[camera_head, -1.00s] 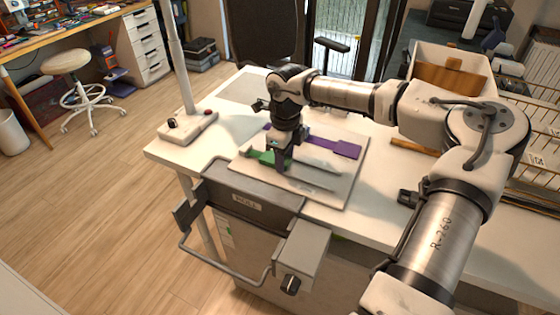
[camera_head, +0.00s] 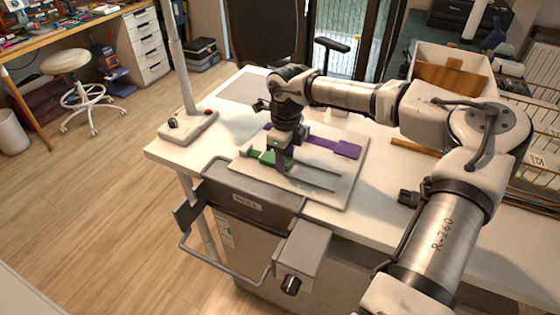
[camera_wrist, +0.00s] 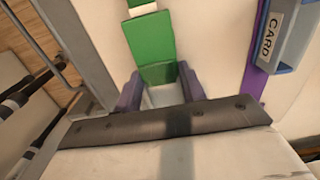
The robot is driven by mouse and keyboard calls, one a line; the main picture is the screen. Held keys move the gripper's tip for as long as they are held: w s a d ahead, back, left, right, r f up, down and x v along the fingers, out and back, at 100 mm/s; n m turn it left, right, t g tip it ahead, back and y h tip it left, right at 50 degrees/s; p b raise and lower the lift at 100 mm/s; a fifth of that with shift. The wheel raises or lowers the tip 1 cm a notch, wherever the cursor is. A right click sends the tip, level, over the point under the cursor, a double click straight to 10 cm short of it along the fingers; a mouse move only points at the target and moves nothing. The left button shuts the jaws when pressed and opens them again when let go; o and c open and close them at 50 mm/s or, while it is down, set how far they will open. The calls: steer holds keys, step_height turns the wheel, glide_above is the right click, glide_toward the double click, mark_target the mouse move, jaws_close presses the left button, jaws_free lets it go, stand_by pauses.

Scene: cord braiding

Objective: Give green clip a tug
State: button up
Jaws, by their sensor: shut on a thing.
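The green clip (camera_head: 267,157) lies on the pale board (camera_head: 338,194) on the white table, partly hidden by my gripper in the head view. My gripper (camera_head: 283,165) points down at the board, just right of the visible green part. In the wrist view, the green clip (camera_wrist: 152,42) runs down from the top edge, and its near end sits between the two purple-grey fingers of my gripper (camera_wrist: 160,84). The fingers are shut on that end.
A purple strip (camera_head: 330,145) lies behind my gripper on the board. A block labelled CARD (camera_wrist: 274,35) sits beside the clip in the wrist view. Dark thin rods (camera_head: 318,182) lie right of my gripper. A post base (camera_head: 188,127) stands at the table's left.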

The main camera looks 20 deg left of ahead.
stand_by(0.4)
steer(key=o, duration=1.5)
steer(key=shift+r+p, duration=1.75)
steer(key=shift+r, duration=1.3)
steer(key=shift+f, duration=0.1)
